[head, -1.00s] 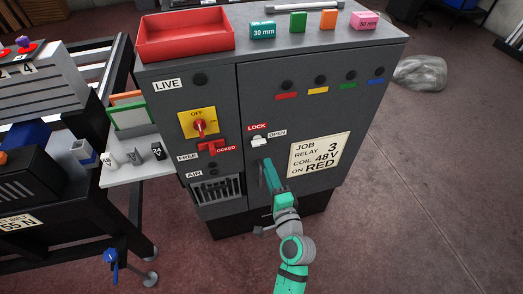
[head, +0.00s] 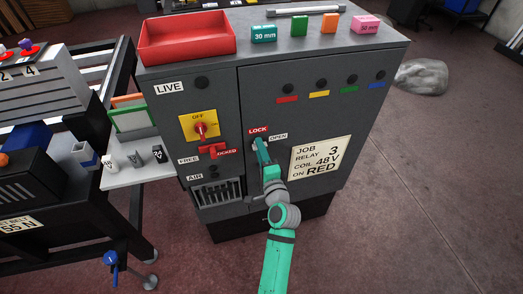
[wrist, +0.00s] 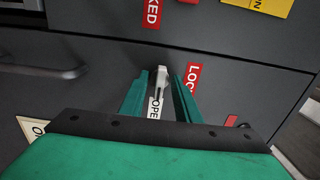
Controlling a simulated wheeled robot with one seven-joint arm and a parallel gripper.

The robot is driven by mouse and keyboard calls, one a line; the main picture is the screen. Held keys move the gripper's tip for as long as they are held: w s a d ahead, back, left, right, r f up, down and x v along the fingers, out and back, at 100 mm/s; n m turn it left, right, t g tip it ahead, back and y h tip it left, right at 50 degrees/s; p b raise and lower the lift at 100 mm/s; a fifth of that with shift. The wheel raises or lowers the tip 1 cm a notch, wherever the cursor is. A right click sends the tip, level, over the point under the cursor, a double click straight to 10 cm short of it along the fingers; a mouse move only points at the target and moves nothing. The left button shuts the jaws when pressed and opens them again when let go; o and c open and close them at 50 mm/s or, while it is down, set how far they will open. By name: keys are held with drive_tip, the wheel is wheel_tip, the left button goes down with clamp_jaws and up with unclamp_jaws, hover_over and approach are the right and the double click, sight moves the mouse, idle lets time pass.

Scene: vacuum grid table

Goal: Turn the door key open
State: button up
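The white door key (wrist: 161,76) sits on the cabinet's dark door, beside the red LOCK label (head: 258,131) and the white OPEN label (head: 278,136). In the head view my gripper (head: 261,148) is at the key and hides most of it. In the wrist view my gripper (wrist: 160,98) has its two green fingers apart, one on each side of the key. A gap shows beside the key, so the fingers are not closed on it. Whether either finger touches it, I cannot tell.
Left of the key are a red lever (head: 213,149) at the FREE/LOCKED labels and a red-and-yellow OFF switch (head: 200,128). A job card (head: 320,158) is on the door to the right. A door handle (wrist: 45,70) shows in the wrist view. A red tray (head: 187,40) stands on top.

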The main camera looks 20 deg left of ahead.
drive_tip(key=shift+d, duration=0.1)
drive_tip(key=c, duration=0.7)
drive_tip(key=shift+d+n, duration=0.15)
drive_tip(key=shift+n, duration=0.45)
drive_tip(key=o, duration=0.7)
drive_tip(key=shift+w, duration=0.1)
drive_tip(key=v, duration=1.1)
